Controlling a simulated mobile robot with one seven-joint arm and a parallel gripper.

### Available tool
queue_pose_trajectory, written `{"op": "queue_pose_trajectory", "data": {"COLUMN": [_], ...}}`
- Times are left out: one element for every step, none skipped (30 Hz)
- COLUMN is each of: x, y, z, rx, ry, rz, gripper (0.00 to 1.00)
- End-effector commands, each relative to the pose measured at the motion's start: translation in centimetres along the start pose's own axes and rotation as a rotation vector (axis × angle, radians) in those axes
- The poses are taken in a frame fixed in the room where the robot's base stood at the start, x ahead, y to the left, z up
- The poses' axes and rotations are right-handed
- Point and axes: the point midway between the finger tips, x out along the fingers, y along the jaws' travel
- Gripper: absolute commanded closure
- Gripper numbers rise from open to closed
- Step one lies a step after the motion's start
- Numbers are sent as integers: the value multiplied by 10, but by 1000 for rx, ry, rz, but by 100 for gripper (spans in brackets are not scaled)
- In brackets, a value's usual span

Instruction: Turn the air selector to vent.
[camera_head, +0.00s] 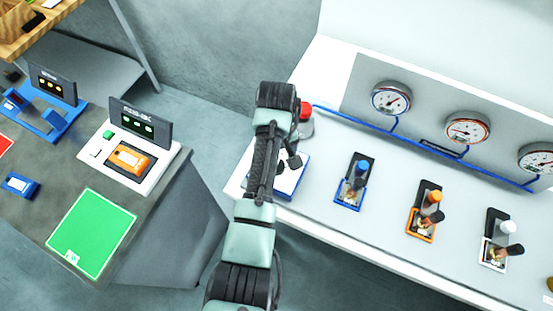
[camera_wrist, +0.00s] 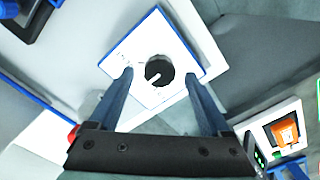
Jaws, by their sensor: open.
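The air selector is a white square plate with blue edges (camera_wrist: 140,47) and a round black knob (camera_wrist: 159,70) with a white pointer mark. In the wrist view the mark lies left of the knob's centre, toward the lower left. Small marks on the plate are too small to read. My gripper (camera_wrist: 161,76) is open and empty, one finger on each side of the knob; I cannot tell how far above the plate the tips are. In the head view the plate (camera_head: 291,182) shows at the bench's left end, with its knob hidden by my arm.
A red button (camera_head: 305,112) stands behind the selector. Blue (camera_head: 352,190), orange (camera_head: 423,220) and white (camera_head: 494,246) lever valves line the bench to the right, below round gauges (camera_head: 391,98). A dark table (camera_head: 160,210) with devices and a green mat (camera_head: 92,232) is left, across a floor gap.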

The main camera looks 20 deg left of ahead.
Motion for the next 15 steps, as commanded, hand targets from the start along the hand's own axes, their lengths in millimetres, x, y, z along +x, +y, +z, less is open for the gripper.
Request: {"op": "queue_pose_trajectory", "data": {"x": [5,8,12,14,15,16,17,18,18,18,18,18,18,18,18], "y": [0,0,0,0,0,0,0,0,0,0,0,0,0,0,0], "z": [0,0,0,0,0,0,0,0,0,0,0,0,0,0,0], "rx": [0,0,-1,-1,-1,-1,-1,-1,-1,-1,-1,-1,-1,0,0], "ry": [-2,-1,-1,-1,0,1,1,1,1,1,1,1,1,1,1], "rz": [-2,-1,-1,-1,0,0,0,0,0,0,1,1,1,1,1], "gripper": [18,18,18,18,18,18,18,18,18,18,18,18,18,18,20]}}
